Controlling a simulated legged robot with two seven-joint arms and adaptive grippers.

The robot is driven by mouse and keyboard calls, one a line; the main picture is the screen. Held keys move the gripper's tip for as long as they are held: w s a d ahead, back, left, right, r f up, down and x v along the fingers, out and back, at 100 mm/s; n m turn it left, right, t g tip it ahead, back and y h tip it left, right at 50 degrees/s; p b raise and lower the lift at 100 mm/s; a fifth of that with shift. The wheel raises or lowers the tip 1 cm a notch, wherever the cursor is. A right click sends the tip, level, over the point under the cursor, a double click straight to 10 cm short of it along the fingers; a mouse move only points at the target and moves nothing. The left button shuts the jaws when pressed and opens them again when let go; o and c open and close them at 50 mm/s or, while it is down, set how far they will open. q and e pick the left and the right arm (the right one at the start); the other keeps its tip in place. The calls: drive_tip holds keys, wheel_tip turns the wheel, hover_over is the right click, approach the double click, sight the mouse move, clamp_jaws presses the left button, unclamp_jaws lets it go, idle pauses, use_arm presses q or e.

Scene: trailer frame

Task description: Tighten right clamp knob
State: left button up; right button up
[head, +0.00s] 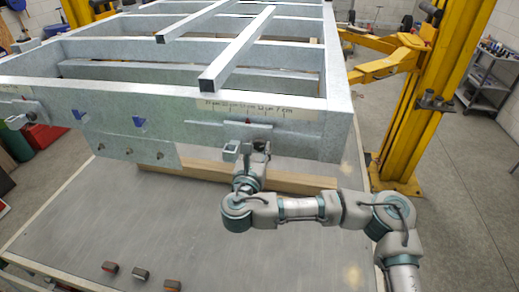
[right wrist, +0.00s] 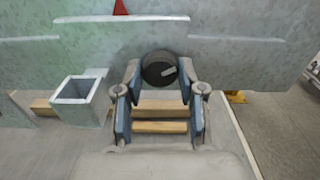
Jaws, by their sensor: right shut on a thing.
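The right clamp knob (right wrist: 160,69) is a dark round knob with a light grey pointer bar, at the front face of the grey trailer frame (head: 185,101). In the right wrist view my right gripper (right wrist: 158,72) has one finger on each side of the knob and is shut on it. In the head view the right gripper (head: 255,153) is at the front beam, below the paper scale, and hides the knob. A square metal tube end (head: 231,150) sits just left of the gripper; it also shows in the right wrist view (right wrist: 79,91). My left gripper is not in view.
Two loose square tubes (head: 238,52) lie across the frame top. A wooden beam (head: 290,181) lies under the frame on the grey table (head: 120,215). Several small blocks (head: 140,273) lie at the table's front. A yellow lift post (head: 425,90) stands at right.

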drive_tip(key=shift+a+f+m+b, duration=0.2)
drive_tip(key=shift+a+m+b, duration=0.15)
drive_tip(key=shift+b, duration=0.35)
drive_tip(key=m+b, duration=0.1)
drive_tip(key=b, duration=0.1)
drive_tip(key=d+m+b, duration=0.1)
drive_tip(key=m, duration=0.1)
drive_tip(key=shift+s+f+b, duration=0.1)
drive_tip(key=shift+b, duration=0.25)
drive_tip(key=m+b, duration=0.2)
drive_tip(key=a+m+b, duration=0.1)
drive_tip(key=m+b, duration=0.2)
drive_tip(key=shift+m, duration=0.25)
drive_tip(key=m+b, duration=0.2)
drive_tip(key=shift+m, duration=0.4)
drive_tip(key=m+b, duration=0.2)
drive_tip(key=m, duration=0.2)
drive_tip(key=m+b, duration=0.1)
drive_tip(key=m, duration=0.4)
drive_tip(key=shift+d+b, duration=0.1)
drive_tip(key=shift+b, duration=0.2)
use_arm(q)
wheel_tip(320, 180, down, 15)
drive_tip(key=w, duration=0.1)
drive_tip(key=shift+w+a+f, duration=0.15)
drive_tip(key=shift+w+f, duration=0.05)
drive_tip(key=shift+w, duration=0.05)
use_arm(e)
drive_tip(key=shift+m, duration=1.4)
